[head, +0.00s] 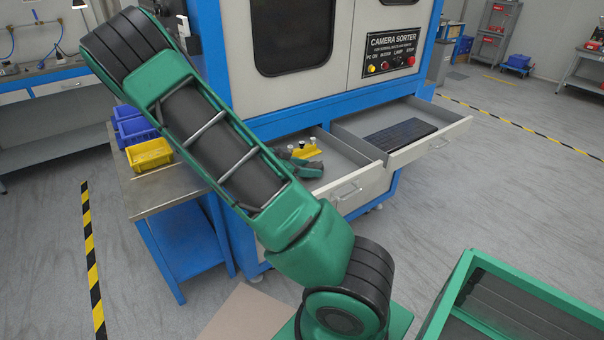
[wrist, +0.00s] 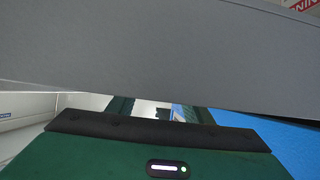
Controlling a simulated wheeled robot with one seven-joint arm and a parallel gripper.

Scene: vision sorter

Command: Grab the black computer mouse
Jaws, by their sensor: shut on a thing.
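In the wrist view my gripper (wrist: 157,108) shows its green body and two dark green fingers, with a small dark patch between them that I cannot identify. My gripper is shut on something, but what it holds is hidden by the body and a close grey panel. In the head view a green and dark shape (head: 304,167) lies in the open left drawer (head: 343,151). It looks like the end of my gripper, coming out from behind my arm. I cannot make out the black computer mouse in either view.
The right drawer (head: 450,134) is open with a black keyboard-like slab (head: 400,138) in it. A small yellow item (head: 306,151) with white tops is in the left drawer. A yellow bin (head: 149,155) stands on the side table (head: 160,188). A grey panel (wrist: 150,55) fills the upper wrist view.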

